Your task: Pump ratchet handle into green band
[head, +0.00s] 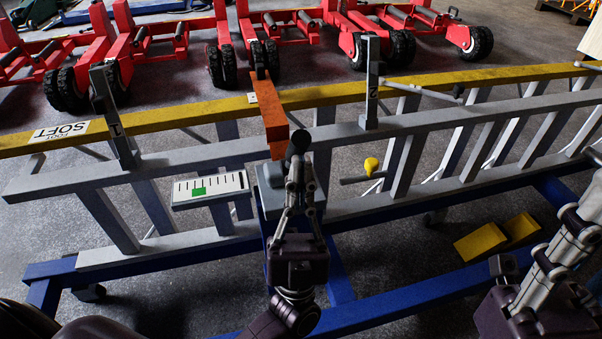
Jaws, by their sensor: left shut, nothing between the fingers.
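A grey scale plate (210,190) with black tick marks lies on the left, with a green band (198,191) low on its face. An orange bar (273,122) rises beside it from a grey block (268,195) on the frame. A black round knob (299,141) shows at the tip of my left gripper (298,160). This gripper is shut, with nothing visible between its fingers, and partly covers the block. I cannot tell whether it touches the knob or bar. My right gripper (560,245) is at the lower right; its fingertips run near the picture edge and their opening is unclear.
A short grey lever with a yellow knob (371,165) sits right of the block. Grey ladder-like rails (440,127), a yellow beam (420,87) and blue frame bars (420,295) cross the view. Red wheeled jacks (215,40) stand behind. Yellow wedges (481,243) lie at the right.

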